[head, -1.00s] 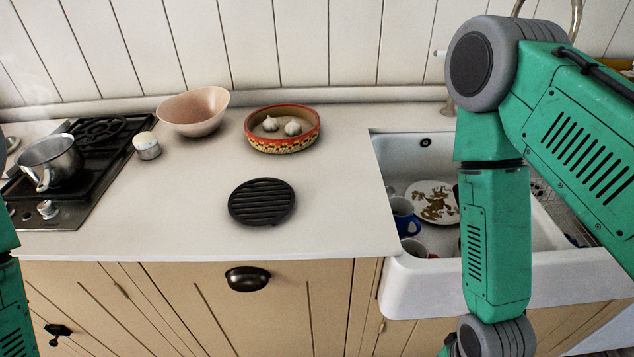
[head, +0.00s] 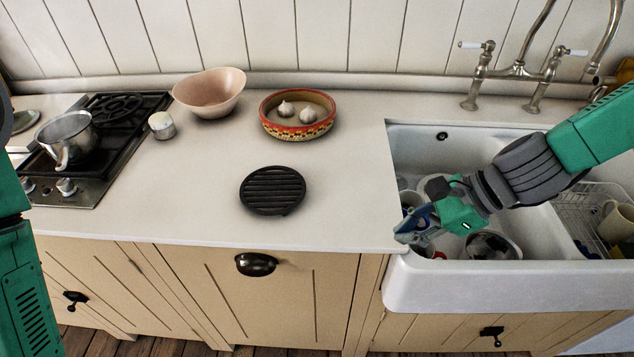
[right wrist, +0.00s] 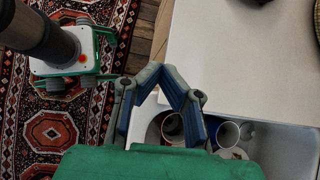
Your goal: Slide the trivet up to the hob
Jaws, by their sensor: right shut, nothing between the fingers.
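The trivet (head: 272,190) is a round black slatted disc lying flat on the white worktop, in the middle of the head view. The hob (head: 100,150) is black with a steel front, at the left of the worktop. A wide stretch of bare worktop lies between them. My right gripper (head: 403,237) is shut and empty over the front left edge of the sink, to the right of the trivet and apart from it. Its fingers (right wrist: 158,75) also show in the right wrist view. My left arm shows at the left edge of the head view, but its gripper is out of view.
A steel pan (head: 66,138) stands on the hob. A small white-lidded jar (head: 161,125) stands just right of the hob. A pink bowl (head: 209,95) and a patterned dish (head: 297,128) with garlic stand behind the trivet. The sink (head: 480,285) holds dishes.

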